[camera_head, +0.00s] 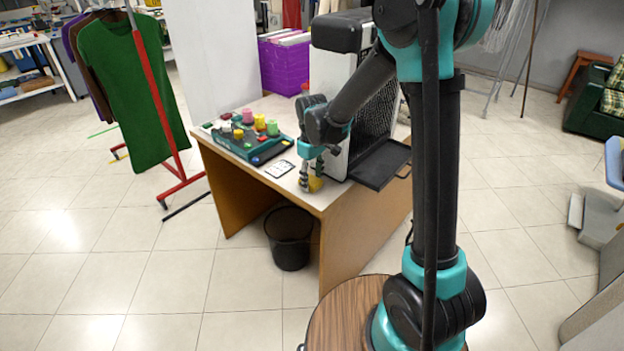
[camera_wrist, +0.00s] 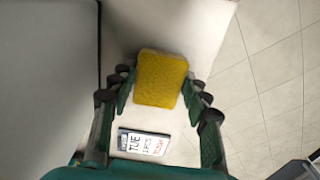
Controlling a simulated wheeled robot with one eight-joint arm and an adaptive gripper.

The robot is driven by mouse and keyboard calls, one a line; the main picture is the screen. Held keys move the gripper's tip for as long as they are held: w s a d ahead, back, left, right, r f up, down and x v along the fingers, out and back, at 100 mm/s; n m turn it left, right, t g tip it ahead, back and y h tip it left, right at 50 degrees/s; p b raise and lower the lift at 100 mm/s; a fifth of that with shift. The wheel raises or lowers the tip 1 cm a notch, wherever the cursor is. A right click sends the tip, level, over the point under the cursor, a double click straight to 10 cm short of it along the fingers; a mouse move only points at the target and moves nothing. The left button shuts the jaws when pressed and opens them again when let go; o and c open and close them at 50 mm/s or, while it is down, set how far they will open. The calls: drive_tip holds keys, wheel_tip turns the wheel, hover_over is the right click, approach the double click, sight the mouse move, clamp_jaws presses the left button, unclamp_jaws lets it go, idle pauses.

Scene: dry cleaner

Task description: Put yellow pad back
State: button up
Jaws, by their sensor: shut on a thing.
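The yellow pad (camera_wrist: 161,79) is a small, roughly square block with a rough surface. In the wrist view it sits between the two fingertips of my gripper (camera_wrist: 160,95), which is shut on it. In the head view my gripper (camera_head: 312,181) is low over the front corner of the desk (camera_head: 322,199), with the yellow pad (camera_head: 316,184) at its fingertips. I cannot tell whether the pad touches the desk top. A teal tray (camera_head: 262,157) with several coloured spools and small items lies on the desk, left of my gripper.
A printed card (camera_wrist: 144,144), also in the head view (camera_head: 279,169), lies between tray and gripper. A black bin (camera_head: 290,238) is under the desk. The desk's front edge is close to my gripper.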

sight(312, 180)
drive_tip(key=shift+f, duration=0.15)
drive_tip(key=o, duration=1.1)
wheel_tip(312, 180, up, 12)
drive_tip(key=shift+r, duration=0.2)
